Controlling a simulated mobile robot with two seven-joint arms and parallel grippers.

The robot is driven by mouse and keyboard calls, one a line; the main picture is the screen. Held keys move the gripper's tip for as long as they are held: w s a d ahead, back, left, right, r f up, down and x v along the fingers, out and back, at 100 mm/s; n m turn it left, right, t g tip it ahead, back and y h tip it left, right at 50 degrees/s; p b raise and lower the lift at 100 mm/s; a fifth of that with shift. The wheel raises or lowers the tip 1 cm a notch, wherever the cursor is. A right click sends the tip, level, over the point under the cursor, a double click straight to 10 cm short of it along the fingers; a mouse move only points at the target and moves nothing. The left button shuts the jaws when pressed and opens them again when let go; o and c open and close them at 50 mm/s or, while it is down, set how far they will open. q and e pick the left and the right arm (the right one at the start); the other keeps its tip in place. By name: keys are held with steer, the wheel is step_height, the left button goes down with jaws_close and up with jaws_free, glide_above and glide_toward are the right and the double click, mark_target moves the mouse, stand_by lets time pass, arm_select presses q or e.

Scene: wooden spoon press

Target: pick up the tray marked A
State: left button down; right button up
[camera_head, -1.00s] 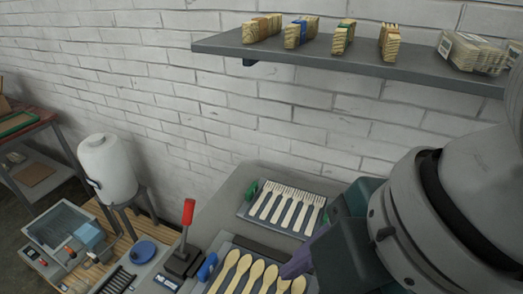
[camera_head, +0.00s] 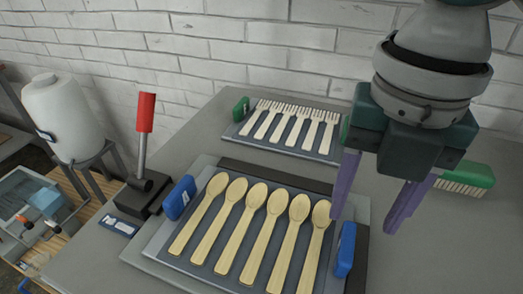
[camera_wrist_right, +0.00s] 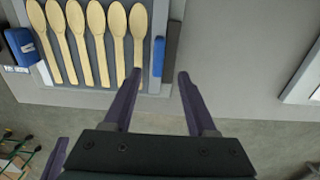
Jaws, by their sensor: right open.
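A dark tray (camera_head: 205,262) with blue end handles holds several wooden spoons in a row on a grey base. Its right blue handle (camera_head: 345,250) shows in the wrist view (camera_wrist_right: 158,52) just beyond my right fingertips. Behind it, a second tray (camera_head: 240,133) with a green handle (camera_head: 241,106) holds several wooden forks. I cannot read a letter A on either tray. My right gripper (camera_head: 363,222) is open and empty, near the spoon tray's right end; its fingers also show in the wrist view (camera_wrist_right: 160,74). A purple finger at that view's lower left may be my left gripper (camera_wrist_right: 55,158).
A red-handled lever (camera_head: 146,112) stands left of the spoon tray. A white tank (camera_head: 62,115) on a stand is further left. A green-handled item (camera_head: 468,174) lies to the right, partly behind my gripper. The white brick wall closes off the back.

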mark_target(348, 241)
step_height(348, 241, down, 6)
steer(key=shift+w+a+f+b, duration=0.1)
steer(key=shift+b, duration=0.45)
steer(key=shift+c, duration=0.3)
jaws_close()
stand_by(0.8)
